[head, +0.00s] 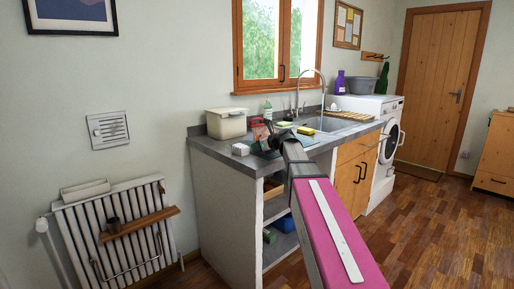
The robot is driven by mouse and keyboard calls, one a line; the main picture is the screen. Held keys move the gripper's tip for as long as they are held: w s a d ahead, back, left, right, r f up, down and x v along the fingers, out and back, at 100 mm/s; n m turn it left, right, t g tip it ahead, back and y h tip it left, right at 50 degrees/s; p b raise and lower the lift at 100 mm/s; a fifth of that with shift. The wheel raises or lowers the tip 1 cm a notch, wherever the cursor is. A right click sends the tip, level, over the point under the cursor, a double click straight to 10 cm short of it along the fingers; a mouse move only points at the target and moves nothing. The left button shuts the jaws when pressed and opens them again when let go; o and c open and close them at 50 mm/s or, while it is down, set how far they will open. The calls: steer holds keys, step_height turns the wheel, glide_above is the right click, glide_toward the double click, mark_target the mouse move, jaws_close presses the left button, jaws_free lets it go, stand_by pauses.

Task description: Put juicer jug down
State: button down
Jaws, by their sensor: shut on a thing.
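My arm reaches forward over the grey counter (222,150), and my dark gripper (270,137) is at its far end, small in the head view. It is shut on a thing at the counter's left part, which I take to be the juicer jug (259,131). The jug shows only as a small reddish, partly clear shape beside the gripper. The fingers and the jug's base are too small and covered to make out, so I cannot tell whether it touches the counter.
A cream lidded bin (226,123) stands at the back left of the counter. A small white and grey block (240,149) lies near the front edge. A yellow sponge (306,130) lies by the sink (345,127). Bare counter shows at the left end.

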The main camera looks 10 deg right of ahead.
steer(key=shift+f, duration=0.1)
steer(key=c, duration=1.4)
jaws_free()
steer(key=shift+d+r, duration=0.1)
steer(key=shift+r, duration=0.1)
steer(key=v, duration=1.2)
steer(key=shift+s, duration=0.1)
